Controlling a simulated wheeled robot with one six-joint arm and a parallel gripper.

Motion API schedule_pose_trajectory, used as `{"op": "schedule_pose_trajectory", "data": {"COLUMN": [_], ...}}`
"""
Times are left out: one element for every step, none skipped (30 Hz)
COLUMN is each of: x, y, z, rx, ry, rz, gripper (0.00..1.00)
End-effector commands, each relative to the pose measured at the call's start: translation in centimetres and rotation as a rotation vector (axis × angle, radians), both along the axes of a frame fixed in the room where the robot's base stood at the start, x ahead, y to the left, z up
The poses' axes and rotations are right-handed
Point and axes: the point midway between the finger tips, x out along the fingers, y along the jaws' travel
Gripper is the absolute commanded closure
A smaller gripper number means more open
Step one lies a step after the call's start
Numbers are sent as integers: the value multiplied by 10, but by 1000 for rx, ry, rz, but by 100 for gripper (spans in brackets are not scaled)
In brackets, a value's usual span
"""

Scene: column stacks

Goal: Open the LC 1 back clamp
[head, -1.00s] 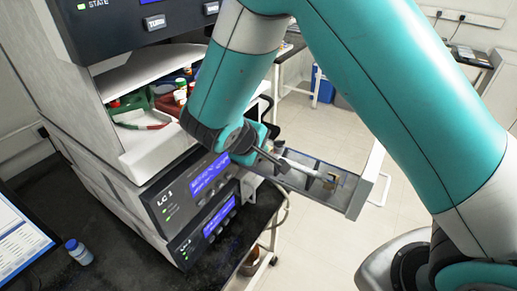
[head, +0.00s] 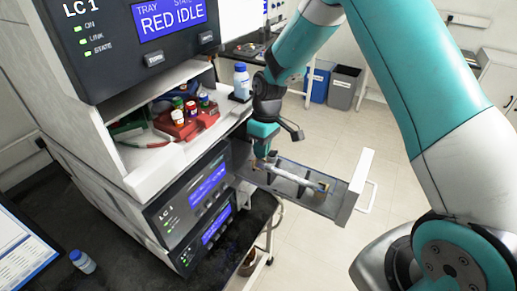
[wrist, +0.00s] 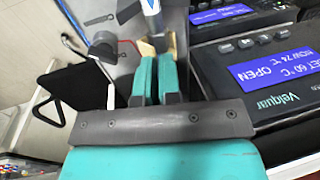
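The LC 1 column drawer (head: 356,190) is pulled out to the right of the LC 1 unit (head: 187,200). A pale tube-shaped column (head: 296,178) lies along it. The back clamp, at the unit end, is largely hidden by my gripper (head: 264,156). In the wrist view my teal gripper fingers (wrist: 158,48) are close together, with tan pieces at their tips beside a white and blue tube end (wrist: 152,12). I cannot tell whether anything is gripped.
A red rack of vials (head: 188,122) and a blue-capped bottle (head: 241,82) stand on the shelf above. A small bottle (head: 83,262) stands on the black bench at left. The floor right of the drawer is clear. The unit's display (wrist: 262,75) reads OPEN.

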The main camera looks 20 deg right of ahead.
Motion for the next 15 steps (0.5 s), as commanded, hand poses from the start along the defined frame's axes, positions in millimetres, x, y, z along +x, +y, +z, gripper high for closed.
{"op": "schedule_pose_trajectory", "data": {"x": [3,4,5,6,6,7,8,9,10,10,11,12,12,12,13], "y": [-4,-5,-7,-8,-9,-11,-12,-12,-14,-15,-16,-16,-17,-18,-18], "z": [0,0,-1,-1,-2,-2,-3,-3,-4,-5,-5,-6,-7,-7,-8], "rx": [38,60,90,114,136,166,188,209,236,257,276,302,319,337,358], "ry": [25,41,64,80,97,120,135,151,172,186,200,218,233,244,260], "rz": [-5,-4,-5,-4,-4,-4,-4,-3,-4,-3,-4,-3,-2,-3,-2], "gripper": [100,100,100,100,100,100,100,100,100,100,100,100,100,100,100]}}
